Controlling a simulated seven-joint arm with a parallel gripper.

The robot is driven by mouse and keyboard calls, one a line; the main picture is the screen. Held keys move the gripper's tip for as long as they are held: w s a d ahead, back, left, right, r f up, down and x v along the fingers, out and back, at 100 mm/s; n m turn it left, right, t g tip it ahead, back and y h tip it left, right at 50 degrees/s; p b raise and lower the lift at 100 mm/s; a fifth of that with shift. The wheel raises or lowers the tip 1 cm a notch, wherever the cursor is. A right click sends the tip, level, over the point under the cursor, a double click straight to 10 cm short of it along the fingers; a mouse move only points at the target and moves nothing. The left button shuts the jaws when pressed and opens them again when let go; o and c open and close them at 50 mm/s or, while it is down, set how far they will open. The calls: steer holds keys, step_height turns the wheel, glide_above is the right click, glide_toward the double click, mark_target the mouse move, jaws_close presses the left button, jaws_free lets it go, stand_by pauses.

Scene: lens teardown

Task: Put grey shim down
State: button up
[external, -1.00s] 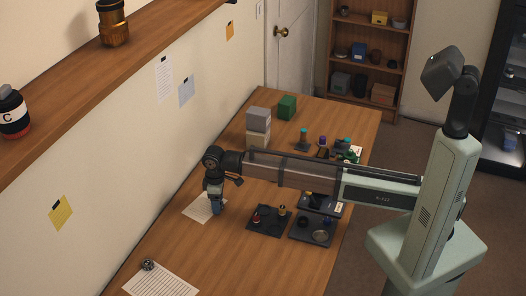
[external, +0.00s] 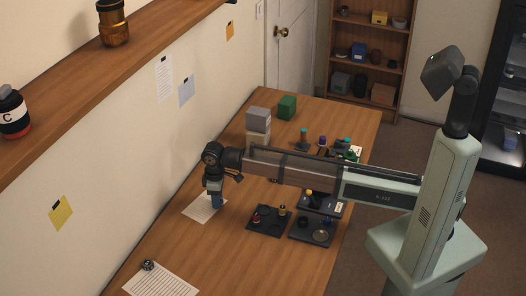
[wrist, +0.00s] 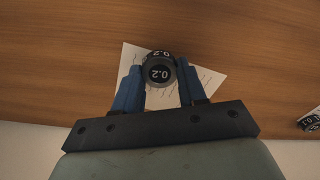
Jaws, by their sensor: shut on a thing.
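My gripper (wrist: 158,84) has its two blue fingers on either side of a small round grey shim (wrist: 159,73) with a dark rim and the marking "0.2". It is shut on the shim. In the external view my gripper (external: 215,201) points down over a lined white sheet (external: 198,212) on the wooden table. The sheet (wrist: 207,87) shows behind the shim in the wrist view. The shim is hidden by the fingers in the external view, and I cannot tell whether it touches the sheet.
Another small round part (external: 148,265) sits on a second lined sheet (external: 170,284) at the front left; a marked part (wrist: 311,120) shows at the wrist view's right edge. Dark trays (external: 262,229) with small parts lie to the right. Grey and beige blocks (external: 258,120) are stacked behind.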

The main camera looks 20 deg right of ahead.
step_height(320, 180, up, 8)
steer(key=shift+f, duration=0.2)
steer(key=shift+s+a+r, duration=0.15)
steer(key=shift+s+r, duration=0.05)
steer(key=shift+r, duration=0.05)
steer(key=s+a+n, duration=0.1)
steer(key=s+a, duration=0.5)
steer(key=m, duration=0.1)
glide_above(165, 241)
steer(key=shift+f, duration=4.7)
steer(key=shift+f, duration=0.15)
steer(key=o, duration=1)
steer(key=shift+o, duration=0.2)
